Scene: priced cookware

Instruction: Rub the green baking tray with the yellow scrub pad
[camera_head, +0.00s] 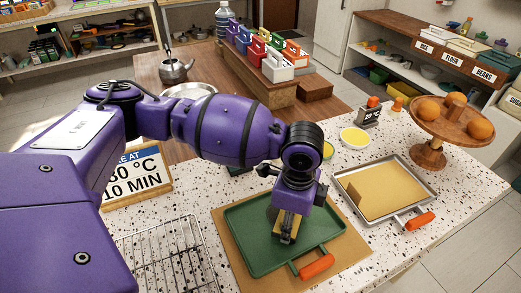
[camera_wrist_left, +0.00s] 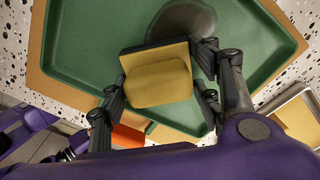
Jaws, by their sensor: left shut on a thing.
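The green baking tray (camera_head: 248,240) lies on a brown mat (camera_head: 232,268) on the speckled counter, its orange handle (camera_head: 317,266) toward the front. My left gripper (camera_head: 287,228) points down over the tray's middle. In the left wrist view, the pad is over the green tray floor (camera_wrist_left: 90,40). I cannot tell whether it touches the tray.
A silver tray with a tan sheet (camera_head: 385,190) lies to the right. A wooden stand (camera_head: 430,155) with orange fruit and a yellow-filled bowl (camera_head: 355,138) are behind. A wire rack (camera_head: 160,255) lies left, below a sign (camera_head: 138,180). The front right counter is clear.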

